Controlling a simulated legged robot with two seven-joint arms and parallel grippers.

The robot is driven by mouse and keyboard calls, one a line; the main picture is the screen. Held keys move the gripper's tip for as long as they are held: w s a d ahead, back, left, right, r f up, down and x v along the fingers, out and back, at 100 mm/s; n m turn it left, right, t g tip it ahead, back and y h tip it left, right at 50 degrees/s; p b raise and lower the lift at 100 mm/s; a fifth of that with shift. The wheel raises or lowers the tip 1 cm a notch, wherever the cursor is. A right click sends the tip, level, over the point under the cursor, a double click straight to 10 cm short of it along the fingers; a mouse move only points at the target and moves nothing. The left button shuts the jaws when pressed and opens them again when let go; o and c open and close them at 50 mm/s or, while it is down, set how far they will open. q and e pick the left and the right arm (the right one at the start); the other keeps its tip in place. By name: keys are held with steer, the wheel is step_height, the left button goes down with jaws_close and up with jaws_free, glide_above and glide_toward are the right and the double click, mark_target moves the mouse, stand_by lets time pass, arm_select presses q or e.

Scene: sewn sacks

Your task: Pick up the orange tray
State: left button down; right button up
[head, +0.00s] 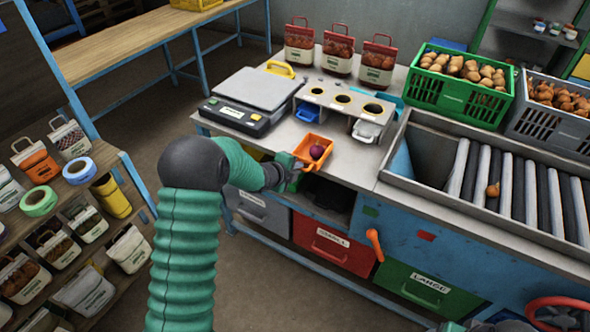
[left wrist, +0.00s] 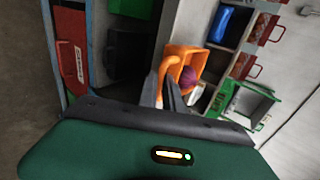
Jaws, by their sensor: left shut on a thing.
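The orange tray (head: 314,148) is a small open tray at the front edge of the metal worktop, with a dark purple round item (head: 317,152) in it. My left gripper (head: 295,168) reaches in from the left and is shut on the near left part of the tray. In the left wrist view the tray (left wrist: 172,62) shows past the fingertips (left wrist: 166,92), with the purple item (left wrist: 186,77) inside. I cannot tell whether the tray touches the worktop. My right gripper is not in view.
A grey sizing stand (head: 345,99) with holes is behind the tray, and a scale (head: 252,93) is to its left. A roller conveyor (head: 500,180) lies to the right. Drawers (head: 333,243) sit below the worktop edge. A shelf of sacks (head: 70,225) stands at the left.

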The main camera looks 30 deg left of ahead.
arm_select(q)
steer(key=shift+w+d, duration=0.15)
steer(key=c, duration=1.4)
jaws_free()
steer(key=shift+c, duration=0.2)
steer(key=p+v, duration=0.1)
steer(key=v, duration=1.5)
steer(key=shift+s+r, duration=0.25)
steer(key=shift+s, duration=0.1)
